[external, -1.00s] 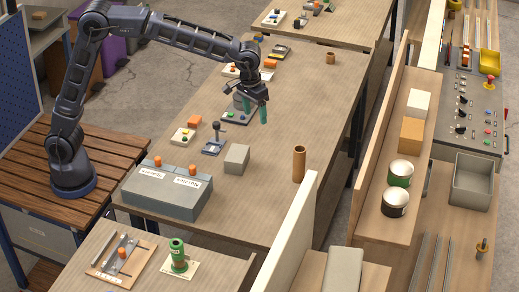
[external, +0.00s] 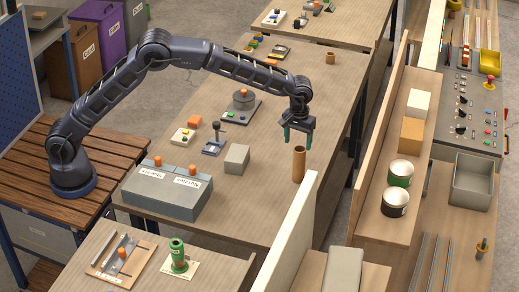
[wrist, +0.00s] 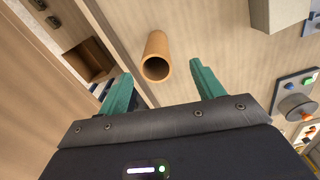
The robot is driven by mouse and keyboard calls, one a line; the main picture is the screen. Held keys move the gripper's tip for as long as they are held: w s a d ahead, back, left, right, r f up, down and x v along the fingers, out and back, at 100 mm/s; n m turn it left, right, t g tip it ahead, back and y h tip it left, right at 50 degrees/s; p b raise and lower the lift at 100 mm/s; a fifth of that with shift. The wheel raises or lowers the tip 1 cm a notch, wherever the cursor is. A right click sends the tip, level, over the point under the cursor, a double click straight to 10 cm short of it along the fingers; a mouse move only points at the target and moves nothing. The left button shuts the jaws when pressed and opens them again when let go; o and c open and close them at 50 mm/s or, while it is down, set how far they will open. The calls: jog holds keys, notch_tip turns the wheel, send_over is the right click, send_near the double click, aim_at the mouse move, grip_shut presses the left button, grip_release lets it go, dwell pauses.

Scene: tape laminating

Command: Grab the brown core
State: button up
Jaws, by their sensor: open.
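A tall brown core (external: 299,166) stands upright near the right edge of the wooden table. My gripper (external: 298,138) is open, with its green fingers pointing down just above and around the line of the core's top. In the wrist view the brown core (wrist: 155,50) shows its open end, lying between and beyond the two fingertips of my gripper (wrist: 161,72). No contact between fingers and core is visible. A second, shorter brown core (external: 331,58) stands at the table's far end.
A grey block (external: 237,158) and grey two-lidded boxes (external: 165,193) stand left of the core. A wooden panel (external: 294,231) rises in front. A shelf with cans (external: 395,202) is to the right. The table around the core is mostly clear.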

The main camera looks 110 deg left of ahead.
aim_at(298, 149)
notch_tip(298, 149, down, 4)
jog(key=shift+f, duration=0.15)
jog(key=shift+w+a+f, duration=0.1)
jog(key=shift+w+f, duration=0.1)
jog(key=shift+f, duration=1.1)
jog(key=shift+w+a+f, duration=0.1)
jog(key=shift+w+f, duration=0.1)
jog(key=shift+f, duration=1.1)
jog(key=c, duration=1.1)
